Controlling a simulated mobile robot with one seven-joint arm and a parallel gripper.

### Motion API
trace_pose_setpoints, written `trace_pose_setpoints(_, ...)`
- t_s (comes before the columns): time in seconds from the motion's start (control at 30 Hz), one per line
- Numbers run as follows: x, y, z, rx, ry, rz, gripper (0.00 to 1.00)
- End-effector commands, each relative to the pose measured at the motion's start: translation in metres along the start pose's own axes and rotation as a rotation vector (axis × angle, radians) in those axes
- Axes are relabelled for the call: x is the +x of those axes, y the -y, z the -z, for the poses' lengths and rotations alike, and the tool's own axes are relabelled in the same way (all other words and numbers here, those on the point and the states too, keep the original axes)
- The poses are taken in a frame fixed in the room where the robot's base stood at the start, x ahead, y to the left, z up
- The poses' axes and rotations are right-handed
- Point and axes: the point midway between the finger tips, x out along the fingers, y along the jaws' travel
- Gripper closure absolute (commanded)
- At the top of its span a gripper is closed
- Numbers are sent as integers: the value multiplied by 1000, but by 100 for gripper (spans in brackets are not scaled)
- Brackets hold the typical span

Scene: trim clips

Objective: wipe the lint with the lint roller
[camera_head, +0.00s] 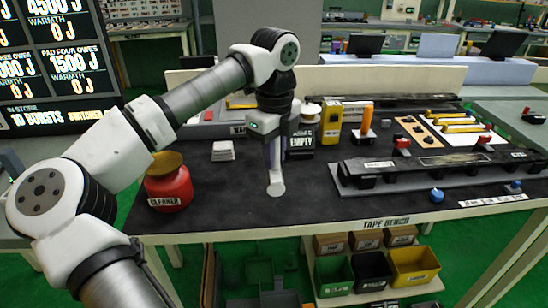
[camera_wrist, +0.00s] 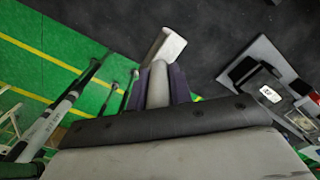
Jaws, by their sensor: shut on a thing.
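My gripper (camera_head: 271,152) is shut on the handle of a pale roller, which looks like the lint roller (camera_head: 276,186). It hangs down over the front middle of the dark bench top (camera_head: 235,195). In the wrist view the roller's whitish head (camera_wrist: 166,46) sticks out beyond my gripper (camera_wrist: 157,90), with the grey handle between the fingers. I cannot tell whether the head touches the bench. A long grey fixture (camera_head: 345,184) with a black strip lies to the right. I cannot make out any lint.
A red cleaner pot (camera_head: 170,188) stands at the left, with a small white stack (camera_head: 223,151) behind. A black "EMPTY" box (camera_head: 300,142) and a yellow device (camera_head: 331,123) stand at the back. A blue knob (camera_head: 437,195) is at front right.

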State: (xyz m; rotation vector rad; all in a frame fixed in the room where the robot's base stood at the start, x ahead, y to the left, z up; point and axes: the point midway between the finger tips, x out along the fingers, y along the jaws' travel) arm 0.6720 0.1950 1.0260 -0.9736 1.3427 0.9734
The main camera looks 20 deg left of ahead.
Motion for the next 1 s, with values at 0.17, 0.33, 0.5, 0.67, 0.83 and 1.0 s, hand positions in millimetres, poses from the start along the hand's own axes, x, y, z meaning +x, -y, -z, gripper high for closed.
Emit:
trace_pose_setpoints(0.17,-19,3,-1,7,1,0,100)
trace_pose_setpoints(0.33,-24,4,-2,9,1,0,100)
trace_pose_setpoints(0.5,-23,4,-2,9,1,0,100)
trace_pose_setpoints(0.67,-23,4,-2,9,1,0,100)
trace_pose_setpoints(0.83,-23,4,-2,9,1,0,100)
trace_pose_setpoints(1.0,-27,4,0,20,1,1,100)
